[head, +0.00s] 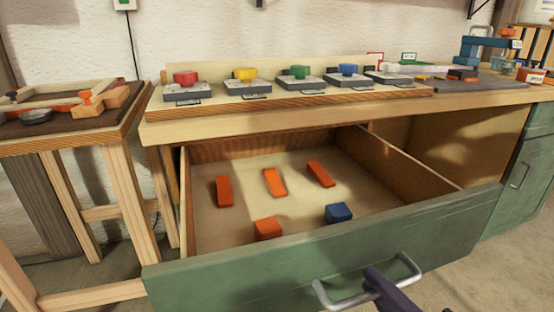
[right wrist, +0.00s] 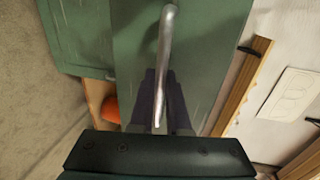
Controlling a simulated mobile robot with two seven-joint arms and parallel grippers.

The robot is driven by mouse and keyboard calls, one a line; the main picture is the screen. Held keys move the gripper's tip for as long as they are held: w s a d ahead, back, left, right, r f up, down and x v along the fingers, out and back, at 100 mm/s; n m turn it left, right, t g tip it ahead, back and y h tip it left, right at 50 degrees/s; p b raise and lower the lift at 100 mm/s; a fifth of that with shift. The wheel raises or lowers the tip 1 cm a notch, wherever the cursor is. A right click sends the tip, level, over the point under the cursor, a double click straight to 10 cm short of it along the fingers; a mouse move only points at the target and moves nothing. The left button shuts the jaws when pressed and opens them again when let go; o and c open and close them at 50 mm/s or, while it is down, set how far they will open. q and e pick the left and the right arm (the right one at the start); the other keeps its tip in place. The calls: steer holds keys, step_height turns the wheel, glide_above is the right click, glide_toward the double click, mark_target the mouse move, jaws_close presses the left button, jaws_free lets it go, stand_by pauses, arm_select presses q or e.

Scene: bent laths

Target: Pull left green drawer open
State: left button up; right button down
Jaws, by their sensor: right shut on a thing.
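The left green drawer (head: 235,278) is pulled out from under the workbench, and its inside shows in the head view. Its metal bar handle (head: 345,302) is on the front face, and the handle also shows in the right wrist view (right wrist: 168,50). My right gripper (head: 376,279) is shut on the handle's bar. In the right wrist view its dark fingers (right wrist: 160,100) lie on either side of the bar. Inside the drawer lie several orange blocks (head: 274,182) and one blue block (head: 339,213). My left gripper is in neither view.
On the workbench (head: 300,117) stands a row of grey blocks with coloured knobs (head: 247,81). A side table (head: 70,130) with tools stands at the left. Another green cabinet door (head: 520,175) with a handle is at the right. Bare floor (head: 480,285) shows at the lower right.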

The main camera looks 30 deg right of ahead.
steer(key=c, duration=0.9)
jaws_free()
steer(key=p+v, duration=0.1)
steer(key=v, duration=0.9)
